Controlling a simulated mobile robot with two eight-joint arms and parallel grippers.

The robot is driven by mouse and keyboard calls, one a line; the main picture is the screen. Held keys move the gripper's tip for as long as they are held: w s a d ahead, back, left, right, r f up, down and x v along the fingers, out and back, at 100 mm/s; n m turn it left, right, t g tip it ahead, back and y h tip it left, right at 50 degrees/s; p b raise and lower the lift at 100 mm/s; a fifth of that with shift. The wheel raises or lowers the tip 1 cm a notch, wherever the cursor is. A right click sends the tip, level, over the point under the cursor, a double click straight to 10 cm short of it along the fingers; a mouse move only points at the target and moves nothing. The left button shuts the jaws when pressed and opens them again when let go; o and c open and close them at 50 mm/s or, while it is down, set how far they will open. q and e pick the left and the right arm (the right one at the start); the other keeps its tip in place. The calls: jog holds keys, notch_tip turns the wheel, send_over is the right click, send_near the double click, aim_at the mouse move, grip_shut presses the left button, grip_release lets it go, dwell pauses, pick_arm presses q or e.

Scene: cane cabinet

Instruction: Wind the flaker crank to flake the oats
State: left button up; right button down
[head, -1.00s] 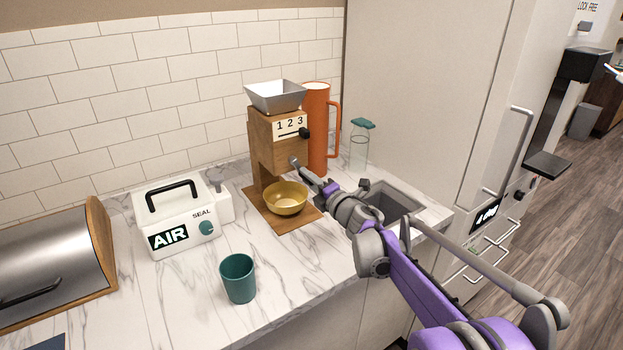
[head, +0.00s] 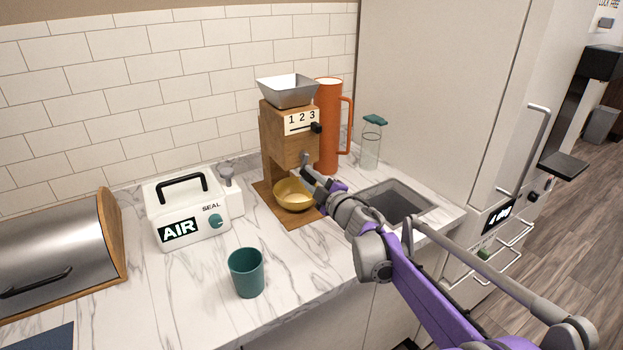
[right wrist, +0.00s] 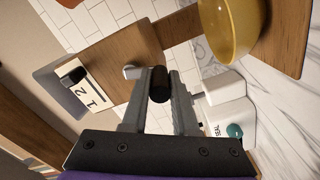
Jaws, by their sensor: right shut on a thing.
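The wooden flaker (head: 285,140) stands on the counter with a metal hopper (head: 287,91) on top and a 1-2-3 dial plate with a black slider on its front. A yellow bowl (head: 293,195) sits on its wooden base under the body. My right gripper (head: 312,178) is at the flaker's front. In the right wrist view my right gripper (right wrist: 158,95) is shut on the black crank knob (right wrist: 158,85), beside the grey crank arm (right wrist: 133,72). The inside of the hopper is mostly hidden, and I see no oats. My left gripper is out of view.
An orange jug (head: 330,125) and a glass jar with a teal lid (head: 371,145) stand behind the flaker. A sink (head: 410,195) is to the right. A white AIR sealer (head: 190,210), a teal cup (head: 247,272) and a bread bin (head: 60,255) are to the left.

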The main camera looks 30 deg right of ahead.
jog(key=shift+a+m, duration=0.1)
jog(key=shift+m, duration=0.2)
jog(key=c, duration=0.7)
grip_release()
jog(key=s, duration=0.7)
jog(key=s+d, duration=0.1)
jog(key=s, duration=0.3)
jog(key=shift+w, duration=0.1)
